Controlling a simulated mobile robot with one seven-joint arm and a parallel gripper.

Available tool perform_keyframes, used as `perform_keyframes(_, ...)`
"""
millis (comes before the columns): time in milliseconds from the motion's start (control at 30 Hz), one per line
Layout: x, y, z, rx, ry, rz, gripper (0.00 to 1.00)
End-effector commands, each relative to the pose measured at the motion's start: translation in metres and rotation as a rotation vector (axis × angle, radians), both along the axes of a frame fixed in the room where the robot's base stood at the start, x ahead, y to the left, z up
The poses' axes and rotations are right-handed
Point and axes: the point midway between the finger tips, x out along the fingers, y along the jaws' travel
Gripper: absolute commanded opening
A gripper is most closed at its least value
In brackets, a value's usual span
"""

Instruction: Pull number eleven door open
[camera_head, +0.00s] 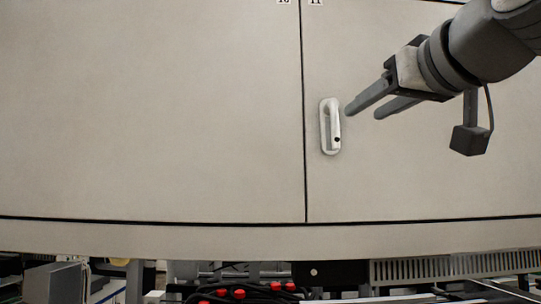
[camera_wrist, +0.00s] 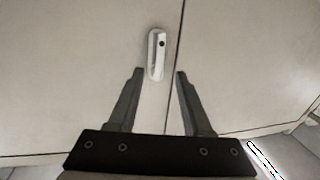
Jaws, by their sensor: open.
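The number eleven door (camera_head: 430,170) is a flat beige panel at the right in the head view, with a label reading 11 at its top left corner. Its handle (camera_head: 330,126) is a light, upright oval pull with a dark round spot, close to the door's left edge. My gripper (camera_head: 361,110) is open, just right of the handle and apart from it. In the wrist view the handle (camera_wrist: 156,54) lies ahead, between and beyond the two fingertips of my gripper (camera_wrist: 159,72). Nothing is between the fingers. The door looks shut, flush with its neighbour.
The neighbouring door (camera_head: 150,110), whose label is partly cut off, fills the left of the head view. A dark seam (camera_head: 304,150) parts the two. Below the cabinet are a vented rail (camera_head: 455,266) and dark cables with red parts (camera_head: 240,293). The door fronts are otherwise bare.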

Motion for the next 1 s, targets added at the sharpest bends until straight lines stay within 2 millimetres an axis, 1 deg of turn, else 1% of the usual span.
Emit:
perform_keyframes(33, 0.012, 0.003, 0.001, 0.0, 0.005, 0.001, 0.5)
perform_keyframes(100, 0.028, 0.006, 0.001, -0.001, 0.005, 0.001, 0.5)
perform_keyframes(300, 0.068, 0.013, 0.001, 0.0, 0.004, 0.001, 0.5)
perform_keyframes(400, 0.083, 0.017, 0.001, -0.001, 0.004, 0.001, 0.5)
perform_keyframes(500, 0.093, 0.019, 0.001, -0.001, 0.002, 0.0, 0.5)
perform_keyframes(667, 0.101, 0.02, 0.0, 0.0, 0.001, 0.0, 0.5)
perform_keyframes(900, 0.101, 0.02, 0.0, 0.0, 0.0, 0.0, 0.5)
perform_keyframes(933, 0.101, 0.02, 0.0, 0.0, 0.0, 0.0, 0.48)
perform_keyframes(1000, 0.101, 0.02, 0.0, 0.0, 0.0, 0.0, 0.35)
